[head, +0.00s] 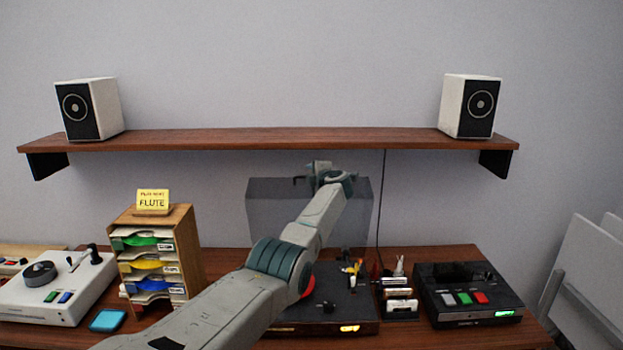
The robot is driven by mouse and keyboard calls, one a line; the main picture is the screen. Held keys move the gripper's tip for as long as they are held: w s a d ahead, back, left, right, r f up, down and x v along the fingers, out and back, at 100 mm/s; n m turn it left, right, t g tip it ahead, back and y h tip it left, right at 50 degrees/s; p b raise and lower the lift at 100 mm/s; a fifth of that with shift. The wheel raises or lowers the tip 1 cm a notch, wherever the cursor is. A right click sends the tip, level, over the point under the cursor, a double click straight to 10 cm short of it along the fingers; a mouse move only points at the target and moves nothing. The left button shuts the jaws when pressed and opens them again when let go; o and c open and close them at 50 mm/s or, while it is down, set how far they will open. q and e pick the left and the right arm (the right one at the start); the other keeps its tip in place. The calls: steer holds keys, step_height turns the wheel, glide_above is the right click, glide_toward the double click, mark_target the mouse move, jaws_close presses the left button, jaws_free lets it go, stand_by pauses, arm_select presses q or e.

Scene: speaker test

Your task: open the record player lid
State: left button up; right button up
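The record player (352,302) sits on the wooden desk in the middle, a dark deck with a lit yellow display on its front. Its smoky see-through lid (272,212) stands raised, roughly upright, at the back of the deck. My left arm crosses in front and hides part of the deck and lid. My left gripper (318,175) is at the lid's top edge, near its middle. I cannot tell whether it touches the lid or how far its fingers are apart. My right gripper is not in view.
A shelf (290,140) with two speakers (90,108) (470,105) hangs above. A wooden sorter (190,240) and a white player (60,290) stand left. A small rack (400,308) and a black device (466,293) stand right of the deck.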

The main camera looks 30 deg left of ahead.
arm_select(q)
steer(key=shift+r, duration=0.1)
steer(key=shift+f, duration=0.25)
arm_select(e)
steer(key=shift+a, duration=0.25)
